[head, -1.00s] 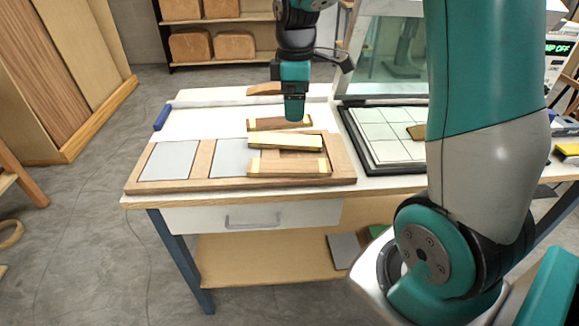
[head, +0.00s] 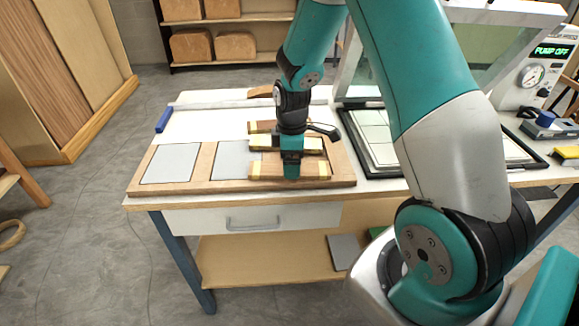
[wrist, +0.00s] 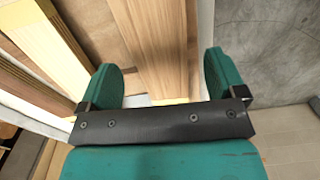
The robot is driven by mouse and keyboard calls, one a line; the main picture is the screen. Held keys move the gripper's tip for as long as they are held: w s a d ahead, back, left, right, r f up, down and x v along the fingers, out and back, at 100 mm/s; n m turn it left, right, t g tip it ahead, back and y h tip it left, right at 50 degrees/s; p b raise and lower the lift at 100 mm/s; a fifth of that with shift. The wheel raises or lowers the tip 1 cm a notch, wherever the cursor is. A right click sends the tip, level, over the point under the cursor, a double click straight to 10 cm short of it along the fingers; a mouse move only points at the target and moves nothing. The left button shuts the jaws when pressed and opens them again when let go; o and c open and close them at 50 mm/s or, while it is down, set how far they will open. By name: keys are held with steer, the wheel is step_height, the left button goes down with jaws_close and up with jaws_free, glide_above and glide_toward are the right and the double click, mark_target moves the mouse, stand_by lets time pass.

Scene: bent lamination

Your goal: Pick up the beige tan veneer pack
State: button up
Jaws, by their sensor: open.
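The beige tan veneer pack (head: 265,171) lies at the front of the right-hand section of the wooden tray, with pale yellow bands near its ends. My gripper (head: 291,178) points down over its middle and hides part of it. In the wrist view the tan pack (wrist: 165,30) runs between the two fingers of my open gripper (wrist: 166,68), with a gap on each side. Whether the fingertips reach down beside it I cannot tell. A pale yellowish pack (head: 312,144) lies just behind it, partly hidden, and a dark brown pack (head: 263,126) lies farther back.
The wooden tray (head: 160,189) has two grey panels (head: 170,164) on its left. A blue tool (head: 165,118) lies at the table's left edge. The white tabletop (head: 200,121) behind the tray is mostly clear.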

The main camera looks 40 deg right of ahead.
step_height(320, 180, down, 2)
steer(key=shift+f, duration=0.1)
steer(key=c, duration=1.1)
steer(key=shift+o, duration=0.2)
